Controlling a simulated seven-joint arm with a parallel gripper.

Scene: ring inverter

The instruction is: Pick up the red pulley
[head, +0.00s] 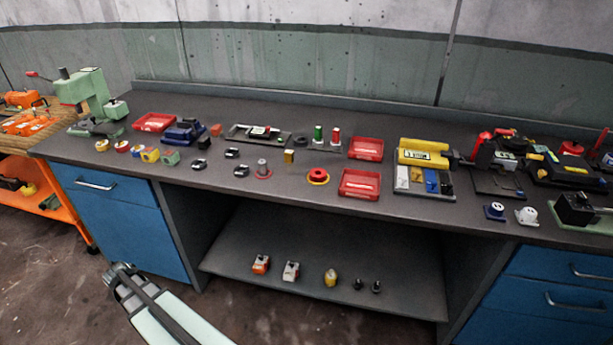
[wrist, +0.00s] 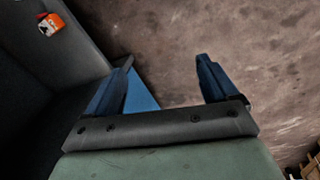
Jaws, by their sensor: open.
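A low round red and yellow piece (head: 318,177), which looks like the red pulley, lies near the front edge of the bench, right of centre. A flat red disc with a grey post (head: 263,172) stands left of it; I cannot tell for sure which is the pulley. My gripper (head: 124,278) is low in front of the left blue drawers, far from both and below the bench top. In the wrist view the gripper (wrist: 163,75) is open, with nothing between its two blue fingers. No pulley shows there.
Red trays (head: 359,184) and a yellow machine (head: 424,153) stand right of the red and yellow piece. Small dark blocks (head: 241,171) lie to the left. A lower shelf (head: 325,260) holds several small items. The bench's front edge lies between my gripper and the parts on top.

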